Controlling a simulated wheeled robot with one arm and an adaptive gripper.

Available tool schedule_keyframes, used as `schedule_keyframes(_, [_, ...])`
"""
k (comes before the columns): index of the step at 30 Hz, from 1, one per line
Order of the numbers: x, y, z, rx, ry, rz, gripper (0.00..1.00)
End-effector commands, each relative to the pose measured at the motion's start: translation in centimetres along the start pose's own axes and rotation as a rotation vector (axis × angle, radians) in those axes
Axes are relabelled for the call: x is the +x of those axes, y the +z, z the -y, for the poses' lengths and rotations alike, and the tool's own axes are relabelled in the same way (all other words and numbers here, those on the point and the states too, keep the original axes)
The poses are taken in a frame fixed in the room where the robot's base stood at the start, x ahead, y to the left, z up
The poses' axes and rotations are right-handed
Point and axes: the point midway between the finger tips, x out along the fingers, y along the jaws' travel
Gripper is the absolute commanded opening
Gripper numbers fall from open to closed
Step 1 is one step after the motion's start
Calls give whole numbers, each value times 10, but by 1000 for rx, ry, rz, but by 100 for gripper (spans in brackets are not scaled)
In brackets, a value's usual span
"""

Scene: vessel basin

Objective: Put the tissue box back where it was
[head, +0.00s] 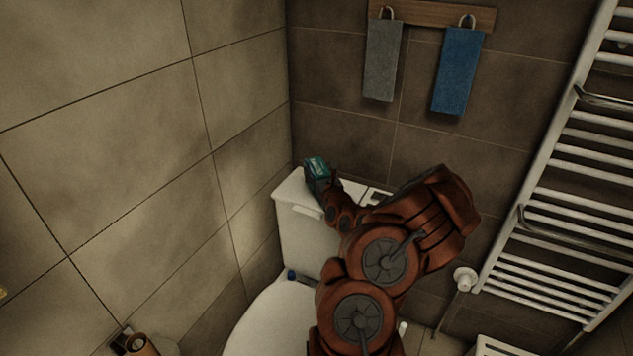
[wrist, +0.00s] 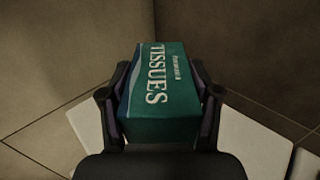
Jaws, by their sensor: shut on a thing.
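The green tissue box (head: 317,171) is at the top of the white toilet cistern (head: 296,220), near its back left corner in the head view. In the wrist view the tissue box (wrist: 160,92), with white "TISSUES" lettering, sits between the two fingers of my gripper (wrist: 160,100). My gripper is shut on its sides. In the head view my gripper (head: 326,186) is mostly hidden behind the box and my arm. The white cistern top (wrist: 255,140) shows below the box in the wrist view. I cannot tell whether the box touches it.
Tiled walls meet close behind the cistern. A grey towel (head: 382,60) and a blue towel (head: 458,70) hang from a wooden rack (head: 430,14) above. A white towel radiator (head: 570,170) stands at the right. The toilet lid (head: 268,325) is below.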

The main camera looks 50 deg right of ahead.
Motion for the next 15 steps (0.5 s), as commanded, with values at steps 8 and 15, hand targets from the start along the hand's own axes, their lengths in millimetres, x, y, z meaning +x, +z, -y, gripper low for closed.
schedule_keyframes(8, [0,-20,-1,-1,2,-2,26])
schedule_keyframes(15, [0,-19,-2,0,3,-1,26])
